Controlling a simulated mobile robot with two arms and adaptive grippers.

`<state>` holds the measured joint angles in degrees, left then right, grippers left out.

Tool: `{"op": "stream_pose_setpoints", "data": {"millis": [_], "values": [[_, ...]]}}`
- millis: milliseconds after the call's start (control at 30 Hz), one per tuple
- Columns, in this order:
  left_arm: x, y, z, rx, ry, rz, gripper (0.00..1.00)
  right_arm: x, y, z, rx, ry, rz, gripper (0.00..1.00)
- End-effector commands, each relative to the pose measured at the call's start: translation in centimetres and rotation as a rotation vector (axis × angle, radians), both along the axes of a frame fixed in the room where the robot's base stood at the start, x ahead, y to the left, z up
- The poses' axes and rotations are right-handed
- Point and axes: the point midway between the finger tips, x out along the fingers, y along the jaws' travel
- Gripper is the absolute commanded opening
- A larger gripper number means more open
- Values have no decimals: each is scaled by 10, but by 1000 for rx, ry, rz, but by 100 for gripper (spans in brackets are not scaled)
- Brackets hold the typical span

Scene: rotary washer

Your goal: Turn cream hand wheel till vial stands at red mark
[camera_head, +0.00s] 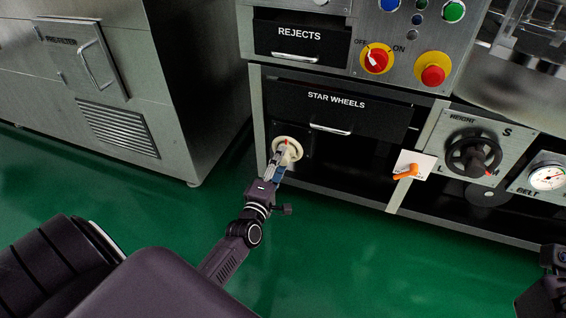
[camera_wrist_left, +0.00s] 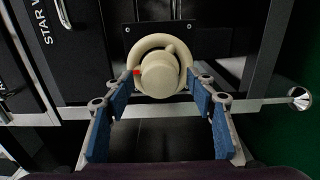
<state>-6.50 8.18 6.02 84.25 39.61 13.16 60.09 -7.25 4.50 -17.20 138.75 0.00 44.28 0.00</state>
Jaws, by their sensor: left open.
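The cream hand wheel (camera_head: 288,148) is mounted on a dark plate under the STAR WHEELS drawer in the head view. In the left wrist view the cream hand wheel (camera_wrist_left: 158,72) shows a round hub, a small knob at its upper right and a red mark (camera_wrist_left: 137,72) at its left. My left gripper (camera_head: 278,163) is at the wheel in the head view. In the left wrist view my left gripper (camera_wrist_left: 160,95) is open, its blue-padded fingers on either side below the wheel; contact cannot be told. My right gripper (camera_head: 556,262) shows only partly at the right edge. I see no vial.
The STAR WHEELS drawer (camera_head: 335,113) is just above the wheel. An orange lever (camera_head: 406,172), a black height handwheel (camera_head: 474,155) and a gauge (camera_head: 547,178) are to the right. A grey cabinet (camera_head: 120,90) stands left. Green floor (camera_head: 330,250) is open in front.

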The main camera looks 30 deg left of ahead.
Motion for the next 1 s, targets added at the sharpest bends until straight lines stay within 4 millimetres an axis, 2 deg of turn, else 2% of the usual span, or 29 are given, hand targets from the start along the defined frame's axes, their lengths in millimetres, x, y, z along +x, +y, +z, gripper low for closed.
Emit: {"op": "stream_pose_setpoints", "data": {"millis": [200,467,833,1000], "values": [[16,4,-1,1,1,0,51,-1,1,3,-2,-22,-2,55],[17,4,0,2,1,0,51,0,1,4,-3,-21,-1,55],[17,4,-1,1,2,0,11,0,1,3,-3,-21,-1,55],[17,4,0,7,4,-1,9,0,1,4,-2,-22,-1,55]]}}
